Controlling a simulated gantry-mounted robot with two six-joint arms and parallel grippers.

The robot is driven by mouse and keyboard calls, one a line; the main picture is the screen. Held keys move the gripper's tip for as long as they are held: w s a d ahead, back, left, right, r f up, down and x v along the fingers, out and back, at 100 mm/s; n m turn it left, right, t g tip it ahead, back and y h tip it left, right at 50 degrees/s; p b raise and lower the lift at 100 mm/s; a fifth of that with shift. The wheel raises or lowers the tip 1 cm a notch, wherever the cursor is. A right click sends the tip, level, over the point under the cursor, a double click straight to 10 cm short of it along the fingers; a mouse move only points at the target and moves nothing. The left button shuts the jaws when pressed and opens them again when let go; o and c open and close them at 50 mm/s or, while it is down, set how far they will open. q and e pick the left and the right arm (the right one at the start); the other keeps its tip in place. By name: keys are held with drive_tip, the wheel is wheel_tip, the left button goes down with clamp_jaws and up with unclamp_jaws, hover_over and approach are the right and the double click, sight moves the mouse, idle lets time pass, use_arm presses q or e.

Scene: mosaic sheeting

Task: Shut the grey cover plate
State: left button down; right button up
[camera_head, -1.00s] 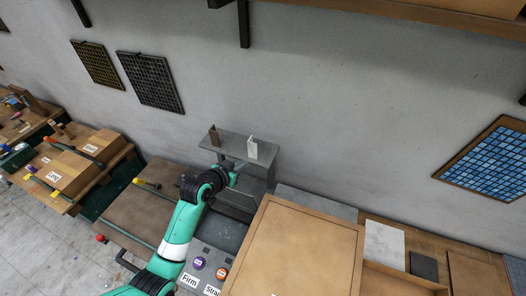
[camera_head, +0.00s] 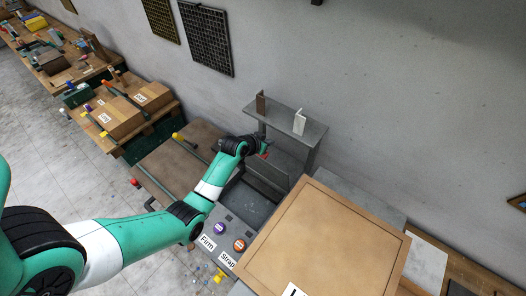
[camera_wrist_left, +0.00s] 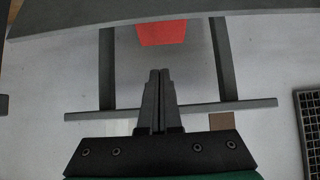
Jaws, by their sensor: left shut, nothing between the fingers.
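The grey cover plate (camera_head: 266,181) stands raised at the back of a dark grey open bay (camera_head: 250,204) in the machine. In the left wrist view a broad grey slab (camera_wrist_left: 80,24), which looks like the plate, crosses the top with a red tab (camera_wrist_left: 162,33) by it. My left gripper (camera_head: 265,149) is at the raised plate's top edge, below the shelf; a small red spot shows there. In the left wrist view its fingers (camera_wrist_left: 159,72) are shut and empty, pointing at the red tab. I cannot tell whether they touch. My right gripper is not in view.
A grey shelf (camera_head: 286,117) on posts stands behind the bay, with a brown piece and a white piece (camera_head: 299,122) on it. A large tan panel (camera_head: 325,243) lies to the right.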

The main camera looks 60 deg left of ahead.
sight(265, 165)
use_arm(q)
drive_tip(key=shift+s+d+f+p, duration=0.25)
drive_tip(key=shift+s+f+p, duration=0.2)
drive_tip(key=shift+p, duration=0.15)
drive_tip(key=shift+s+d+f+p, duration=0.2)
drive_tip(key=shift+s+f+p, duration=0.25)
drive_tip(key=shift+p, duration=0.1)
drive_tip(key=shift+s+f, duration=0.1)
drive_tip(key=shift+s, duration=0.05)
drive_tip(key=shift+d, duration=0.1)
